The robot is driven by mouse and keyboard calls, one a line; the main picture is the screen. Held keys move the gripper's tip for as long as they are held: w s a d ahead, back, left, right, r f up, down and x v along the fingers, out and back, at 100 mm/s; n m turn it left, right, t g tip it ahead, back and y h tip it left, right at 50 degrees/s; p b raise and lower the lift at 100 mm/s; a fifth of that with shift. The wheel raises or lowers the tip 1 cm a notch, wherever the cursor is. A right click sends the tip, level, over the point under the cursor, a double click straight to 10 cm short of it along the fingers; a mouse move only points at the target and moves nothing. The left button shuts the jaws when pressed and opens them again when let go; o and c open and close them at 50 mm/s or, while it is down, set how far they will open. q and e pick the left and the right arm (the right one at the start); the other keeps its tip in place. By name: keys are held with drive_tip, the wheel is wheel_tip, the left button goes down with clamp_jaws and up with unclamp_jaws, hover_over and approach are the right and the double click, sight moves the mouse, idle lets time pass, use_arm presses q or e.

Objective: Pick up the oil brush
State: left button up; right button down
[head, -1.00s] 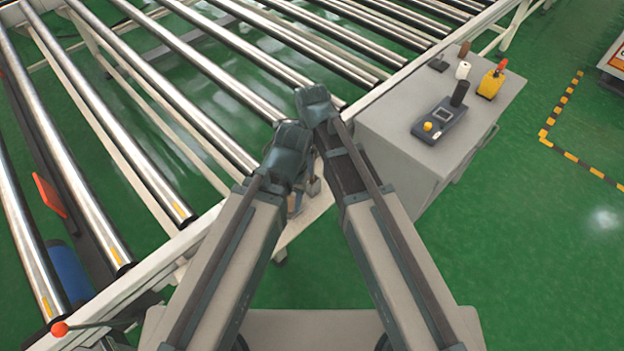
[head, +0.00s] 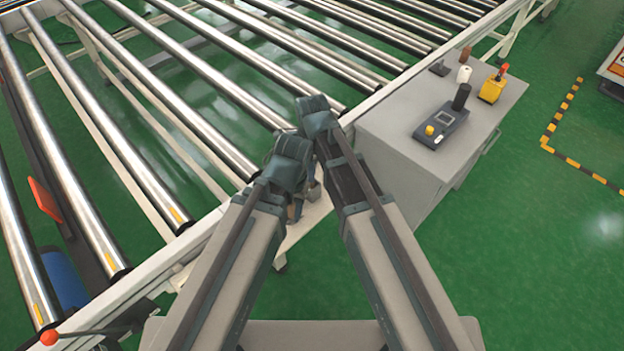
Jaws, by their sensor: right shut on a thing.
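My two arms reach forward from the bottom, and their dark wrists meet close together near the middle. My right gripper (head: 313,188) is mostly hidden below and behind the wrists. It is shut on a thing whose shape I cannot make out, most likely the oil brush. My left gripper (head: 297,208) points down beneath its own wrist, close beside the right one, and its jaws are too covered to read. No oil brush shows clearly anywhere in view.
A roller conveyor (head: 190,110) fills the left and back. A grey cabinet (head: 400,150) stands at the right, bearing a dark control box (head: 437,128), a yellow device (head: 492,90) and a white roll (head: 464,74). Green floor (head: 510,220) lies open at the right.

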wheel_tip(320, 180, up, 10)
drive_tip(key=p, duration=1)
idle(1.6)
